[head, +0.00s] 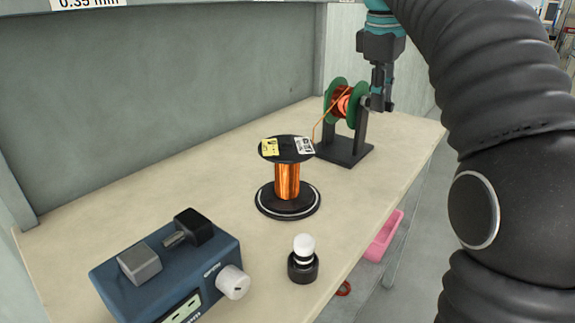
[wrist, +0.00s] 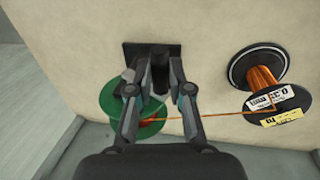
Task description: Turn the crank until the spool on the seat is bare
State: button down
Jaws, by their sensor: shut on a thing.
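The spool (head: 287,181) with black flanges stands upright on its round black seat (head: 268,208), its core covered in copper wire. It also shows in the wrist view (wrist: 262,75) at the right. An orange wire runs from it to the winder's green-flanged reel (head: 329,97), which carries copper winding; the reel also shows in the wrist view (wrist: 100,103). My gripper (head: 380,104) is at the right side of the winder. In the wrist view my gripper (wrist: 160,90) is shut at the crank, whose handle is mostly hidden between the fingers.
A blue box (head: 165,270) with a white knob stands at the front left of the bench (head: 230,215). A small black holder with a white top (head: 303,258) stands near the front edge. A wall closes the back. A pink bin (head: 384,236) is below the bench edge.

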jog(key=w+d+r, duration=0.3)
jog(key=w, duration=0.1)
jog(key=shift+w, duration=0.2)
dwell(0.3)
jog(key=c, duration=1)
grip_release()
jog(key=shift+r, duration=0.1)
jog(key=s+d+f+m+t, duration=0.2)
jog(key=s+f+m, duration=0.2)
jog(key=s, duration=0.8)
jog(key=s+a+f+m+t, duration=0.1)
jog(key=s+f+m, duration=0.2)
jog(key=s+f, duration=0.6)
jog(key=s+a+f+m+y, duration=0.1)
jog(key=s+f+m, duration=0.3)
jog(key=s+f, duration=0.5)
notch_tip(320, 180, down, 6)
jog(key=shift+f+t, duration=0.25)
jog(key=shift+t, duration=0.15)
